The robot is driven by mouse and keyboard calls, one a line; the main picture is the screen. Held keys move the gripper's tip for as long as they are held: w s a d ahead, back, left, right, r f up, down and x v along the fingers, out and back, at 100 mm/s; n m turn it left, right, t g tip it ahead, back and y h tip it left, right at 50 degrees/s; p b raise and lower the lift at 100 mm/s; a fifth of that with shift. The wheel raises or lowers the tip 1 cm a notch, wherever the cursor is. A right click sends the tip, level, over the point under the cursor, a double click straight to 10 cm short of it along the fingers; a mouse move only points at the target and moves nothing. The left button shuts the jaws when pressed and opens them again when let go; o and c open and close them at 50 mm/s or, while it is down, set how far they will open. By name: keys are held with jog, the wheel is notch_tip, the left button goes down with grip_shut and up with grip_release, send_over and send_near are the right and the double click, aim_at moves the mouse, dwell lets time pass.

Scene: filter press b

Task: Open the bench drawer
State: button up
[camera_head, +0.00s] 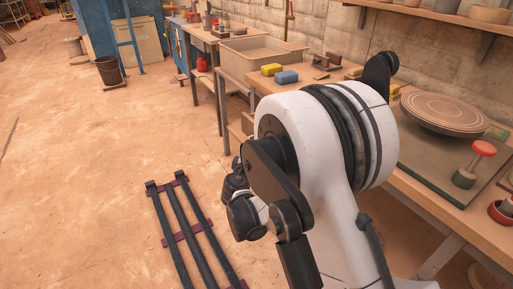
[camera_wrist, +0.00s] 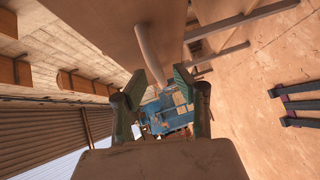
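In the wrist view my gripper (camera_wrist: 158,82) is open, with its two green-padded fingers apart. A pale curved bar, which looks like the drawer handle (camera_wrist: 149,48), runs from a flat wooden front (camera_wrist: 108,28) down to the gap between the fingertips. I see no clear contact between the fingers and the bar. In the head view my white and black arm covers the front of the wooden workbench (camera_head: 408,195). A wooden part (camera_head: 240,128) under the bench shows left of the arm; I cannot tell whether it is the drawer. My fingertips are not clear there.
A dark slatted rack (camera_head: 188,233) lies on the floor. Open floor (camera_head: 80,170) lies to the left.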

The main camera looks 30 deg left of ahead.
jog(key=v, duration=1)
jog(key=shift+w+d+r, duration=0.1)
jog(key=shift+d, duration=0.05)
jog(key=w+d+r+m+g+h+p, duration=0.15)
jog(key=d+r+m, duration=0.3)
jog(key=d, duration=0.65)
jog(key=w+d+r+m+g+h, duration=0.15)
jog(key=d+r+m, duration=0.35)
jog(key=d, duration=0.5)
jog(key=d+r+m+g+p, duration=0.15)
jog(key=d+r+m, duration=0.25)
jog(key=d+r, duration=0.5)
jog(key=s+d+r+m+g+h+p, duration=0.1)
jog(key=s+d, duration=0.4)
jog(key=d, duration=0.3)
jog(key=s+d+r+m+g+p, duration=0.1)
jog(key=s+d+m, duration=0.1)
jog(key=s+d, duration=0.5)
jog(key=s+d+m+g+p, duration=0.2)
jog(key=s+d+m, duration=0.1)
jog(key=s+d, duration=0.6)
jog(key=shift+s+r+p, duration=0.3)
jog(key=shift+s+r, duration=0.05)
jog(key=shift+s, duration=0.45)
